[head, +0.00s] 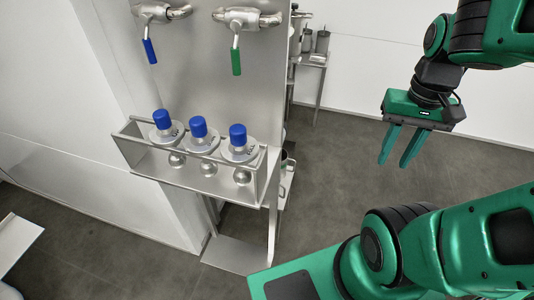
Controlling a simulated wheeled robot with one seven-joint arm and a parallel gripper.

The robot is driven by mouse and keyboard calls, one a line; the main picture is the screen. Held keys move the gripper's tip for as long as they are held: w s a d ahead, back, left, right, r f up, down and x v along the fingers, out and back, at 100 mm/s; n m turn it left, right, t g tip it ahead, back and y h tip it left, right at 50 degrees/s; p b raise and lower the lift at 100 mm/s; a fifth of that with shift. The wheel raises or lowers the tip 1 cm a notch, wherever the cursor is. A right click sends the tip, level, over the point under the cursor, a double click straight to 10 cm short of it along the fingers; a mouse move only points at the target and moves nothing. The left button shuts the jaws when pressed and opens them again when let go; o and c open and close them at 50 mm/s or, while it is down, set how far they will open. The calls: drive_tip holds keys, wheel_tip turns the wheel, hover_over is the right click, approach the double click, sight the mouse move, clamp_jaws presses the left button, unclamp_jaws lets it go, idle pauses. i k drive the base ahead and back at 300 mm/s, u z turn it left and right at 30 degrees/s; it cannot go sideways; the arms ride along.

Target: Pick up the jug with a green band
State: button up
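My gripper (394,163) is at the right in the head view, pointing down over bare floor. Its two green fingers are apart with nothing between them. I cannot make out a green band on any vessel. Small grey metal vessels stand on a shelf at the back; one (322,42) is at the right and another (306,40) is beside it. They are far from my gripper and too small to tell whether either is the jug. Another container is partly hidden behind the rack.
A metal rack (187,178) holds three blue-capped fittings (198,128) on a steel stand. Above it are a blue-handled valve (150,50) and a green-handled valve (236,61). The back shelf (312,60) stands beyond the panel. Floor (335,150) between stand and gripper is clear.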

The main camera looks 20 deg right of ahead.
sight(285, 158)
drive_tip(key=i, duration=0.9)
drive_tip(key=z, duration=0.05)
